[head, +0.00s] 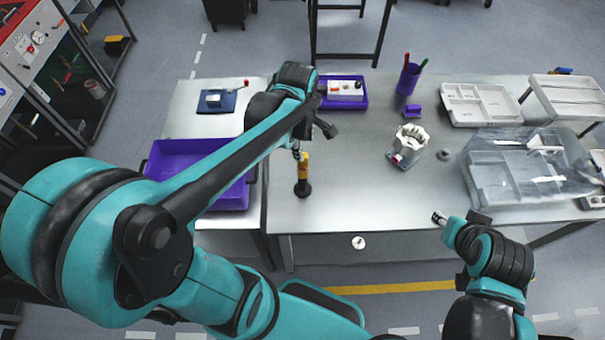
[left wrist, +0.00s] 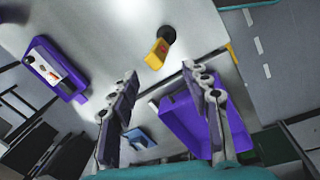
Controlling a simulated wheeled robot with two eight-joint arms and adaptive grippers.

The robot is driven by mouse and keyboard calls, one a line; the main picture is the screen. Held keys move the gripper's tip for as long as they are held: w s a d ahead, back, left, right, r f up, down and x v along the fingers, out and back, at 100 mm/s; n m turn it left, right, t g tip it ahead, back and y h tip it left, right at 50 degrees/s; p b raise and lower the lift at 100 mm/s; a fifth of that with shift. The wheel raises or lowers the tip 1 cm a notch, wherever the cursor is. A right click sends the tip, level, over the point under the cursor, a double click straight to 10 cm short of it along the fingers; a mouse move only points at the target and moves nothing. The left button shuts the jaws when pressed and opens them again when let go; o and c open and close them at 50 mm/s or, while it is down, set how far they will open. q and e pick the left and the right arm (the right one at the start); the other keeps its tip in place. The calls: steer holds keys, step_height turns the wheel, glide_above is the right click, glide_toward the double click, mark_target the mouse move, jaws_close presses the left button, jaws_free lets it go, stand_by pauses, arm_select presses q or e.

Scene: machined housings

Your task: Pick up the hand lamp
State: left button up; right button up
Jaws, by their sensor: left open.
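The hand lamp (head: 303,175) is a small yellow and black tool standing on the grey table near its front edge in the head view. In the left wrist view the hand lamp (left wrist: 157,54) shows its yellow body and black round end just beyond the fingertips. My left gripper (left wrist: 160,72) is open and empty, apart from the lamp, which lies ahead of the gap between the fingers. In the head view my left gripper (head: 312,142) is partly hidden by its arm, close to the lamp. My right gripper (head: 447,218) is at the table's front right; its jaws are unclear.
A purple tray (head: 215,204) stands left of the lamp. A purple bin (head: 362,103), a pen cup (head: 408,80), a white part (head: 412,138) and a clear-covered box (head: 510,182) stand farther right.

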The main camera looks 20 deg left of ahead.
arm_select(q)
steer(key=f+n, duration=0.1)
steer(key=w+f+n+g, duration=0.1)
steer(key=n, duration=0.1)
steer(key=w+a+f+n, duration=0.1)
steer(key=n, duration=0.1)
steer(key=shift+w+f+g, duration=0.2)
steer(key=shift+w+g, duration=0.05)
steer(key=shift+g, duration=0.05)
steer(key=shift+a+f+n, duration=0.15)
steer(key=shift+f+n, duration=0.15)
steer(key=shift+n, duration=0.1)
steer(key=f, duration=0.5)
steer(key=f+b, duration=0.1)
steer(key=f, duration=0.1)
steer(key=shift+w+a+f, duration=0.2)
steer(key=shift+w+f, duration=0.05)
steer(key=shift+w, duration=0.1)
jaws_close()
